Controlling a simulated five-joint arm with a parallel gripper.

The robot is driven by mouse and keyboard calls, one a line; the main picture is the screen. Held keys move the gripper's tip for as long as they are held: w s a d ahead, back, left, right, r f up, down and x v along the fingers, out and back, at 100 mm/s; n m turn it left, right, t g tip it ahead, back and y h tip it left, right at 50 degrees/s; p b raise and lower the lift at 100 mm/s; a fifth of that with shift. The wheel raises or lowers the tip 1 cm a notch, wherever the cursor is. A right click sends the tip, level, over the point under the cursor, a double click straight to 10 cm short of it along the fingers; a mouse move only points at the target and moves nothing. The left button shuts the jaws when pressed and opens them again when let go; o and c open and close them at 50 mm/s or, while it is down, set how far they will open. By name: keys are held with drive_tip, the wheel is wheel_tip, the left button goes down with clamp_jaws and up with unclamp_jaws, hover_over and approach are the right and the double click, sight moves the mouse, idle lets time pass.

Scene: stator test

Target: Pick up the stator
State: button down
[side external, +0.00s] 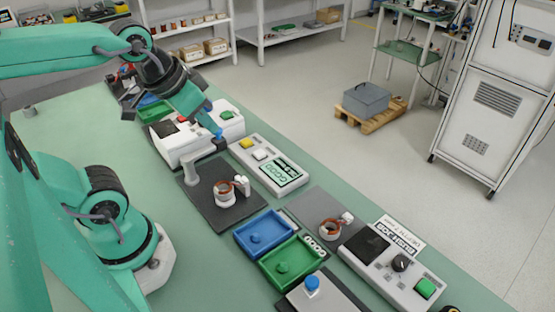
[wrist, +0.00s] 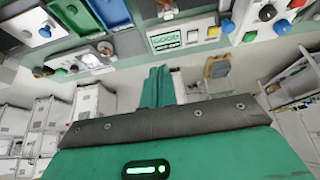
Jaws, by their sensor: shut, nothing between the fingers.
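One stator (side external: 224,196), a ring with copper windings and a white connector, sits on a dark square pad (side external: 208,207) mid-bench. A second stator (side external: 331,231) sits on a grey plate (side external: 310,212) nearer the front right. In the wrist view, one stator (wrist: 105,48) shows small at upper left, and the other is partly visible at the top edge. My gripper (side external: 212,124) is up and behind the first stator in the side view, above the bench and apart from both stators. Its teal fingers (wrist: 158,84) are together and empty in the wrist view.
A white tester (side external: 198,140) and a display panel (side external: 270,165) stand near my gripper. A button box (side external: 391,270) is at front right. A grey post (side external: 192,172) rises beside the first stator.

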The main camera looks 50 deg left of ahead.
drive_tip(key=c, duration=2.2)
unclamp_jaws()
drive_tip(key=c, duration=0.7)
unclamp_jaws()
drive_tip(key=shift+f, duration=0.1)
drive_tip(key=n+g, duration=0.5)
drive_tip(key=n, duration=0.2)
approach(231, 187)
drive_tip(key=a, duration=0.1)
drive_tip(key=shift+s+a+f+n+g, duration=0.1)
drive_tip(key=shift+s+f+n+g, duration=0.05)
drive_tip(key=shift+f, duration=0.25)
drive_tip(key=shift+s+a+f+n+g, duration=0.1)
drive_tip(key=shift+s+f+n+g, duration=0.1)
drive_tip(key=shift+f, duration=0.2)
drive_tip(key=shift+f, duration=1.3)
